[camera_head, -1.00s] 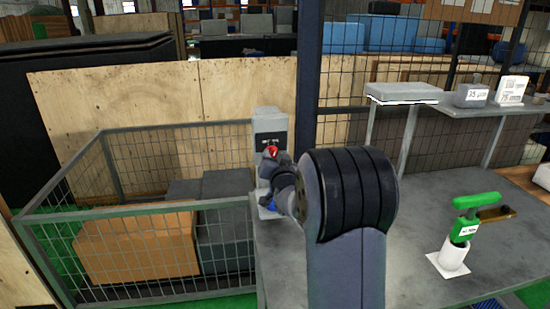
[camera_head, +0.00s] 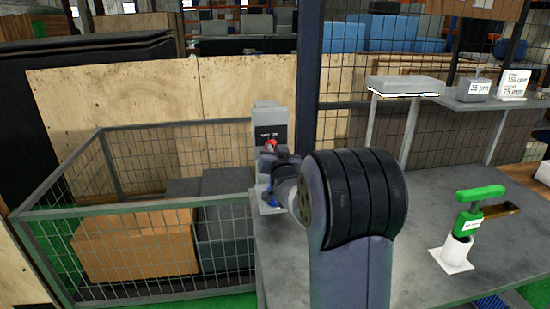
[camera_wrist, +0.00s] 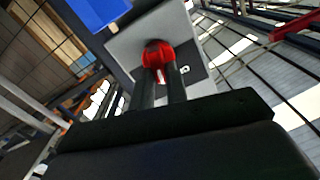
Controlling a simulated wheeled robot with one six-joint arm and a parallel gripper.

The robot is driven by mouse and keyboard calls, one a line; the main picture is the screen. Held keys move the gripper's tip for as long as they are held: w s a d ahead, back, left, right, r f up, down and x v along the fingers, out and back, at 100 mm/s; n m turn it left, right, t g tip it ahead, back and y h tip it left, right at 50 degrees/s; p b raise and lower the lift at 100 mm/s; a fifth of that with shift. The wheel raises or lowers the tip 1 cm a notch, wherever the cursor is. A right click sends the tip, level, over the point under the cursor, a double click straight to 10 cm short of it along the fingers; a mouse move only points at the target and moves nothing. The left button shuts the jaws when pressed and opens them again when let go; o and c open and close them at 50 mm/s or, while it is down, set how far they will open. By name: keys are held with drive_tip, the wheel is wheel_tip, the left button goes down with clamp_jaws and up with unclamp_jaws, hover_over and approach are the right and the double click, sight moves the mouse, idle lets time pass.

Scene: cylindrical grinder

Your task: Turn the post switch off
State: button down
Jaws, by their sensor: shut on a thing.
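The post switch is a red knob (camera_wrist: 158,55) on a dark plate on the face of a grey post (camera_head: 269,117). In the head view the red knob (camera_head: 271,145) shows just above my gripper, low on the dark plate. My gripper (camera_wrist: 161,75) has its two dark fingers on either side of the knob and is shut on it in the wrist view. A small white mark shows on the knob between the fingers. My arm hides the lower post and part of the gripper in the head view.
A wire-mesh pen with an orange-brown box (camera_head: 135,245) and dark grey boxes stands left of the post. A grey table (camera_head: 400,240) lies to the right, bearing a green-handled tool (camera_head: 468,220). A mesh fence rises behind.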

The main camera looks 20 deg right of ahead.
drive_tip(key=n+b, duration=0.1)
drive_tip(key=b, duration=0.1)
drive_tip(key=n+b, duration=0.2)
drive_tip(key=b, duration=0.1)
drive_tip(key=shift+a+f+n+b, duration=0.15)
drive_tip(key=shift+f+n+b, duration=0.15)
drive_tip(key=shift+n, duration=0.1)
drive_tip(key=n+b, duration=0.2)
drive_tip(key=b, duration=0.1)
drive_tip(key=shift+r+n, duration=0.2)
drive_tip(key=shift+n, duration=0.1)
drive_tip(key=shift+r, duration=0.1)
drive_tip(key=c, duration=1.4)
unclamp_jaws()
drive_tip(key=s+a+b, duration=0.1)
drive_tip(key=s+a, duration=0.1)
drive_tip(key=s, duration=0.8)
drive_tip(key=shift+s+a, duration=0.15)
drive_tip(key=shift+s, duration=0.15)
